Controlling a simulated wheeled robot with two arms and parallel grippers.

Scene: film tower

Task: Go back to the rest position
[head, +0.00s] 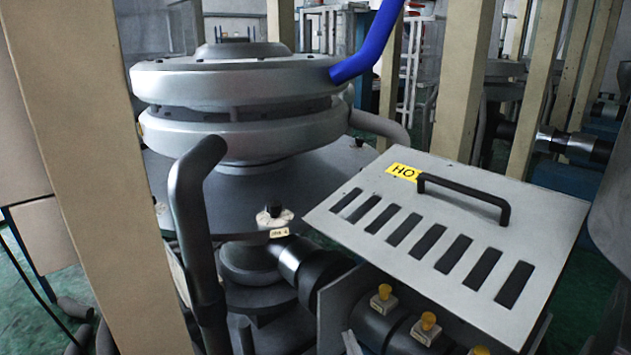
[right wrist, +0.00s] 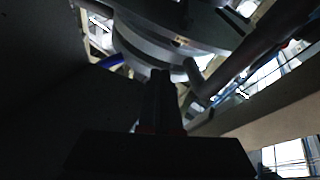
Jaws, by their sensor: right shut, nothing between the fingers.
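My right gripper (right wrist: 160,75) shows in the right wrist view as a dark shape rising from the bottom middle. Its fingers are together, with nothing seen between them. Beyond the fingertips is the grey round machine head (right wrist: 165,45), seen from below; I cannot tell the distance. In the head view I cannot make out either gripper clearly. My left gripper is in neither view. The same machine head shows in the head view (head: 240,85), with a blue hose (head: 370,45) on its right side.
A grey slotted cover (head: 450,225) with a black handle and yellow HOT label sits tilted at the right. Beige posts (head: 85,150) stand close at left and behind. A thick grey pipe (head: 190,215) curves down in front. A dark surface (right wrist: 50,100) fills the wrist view's left.

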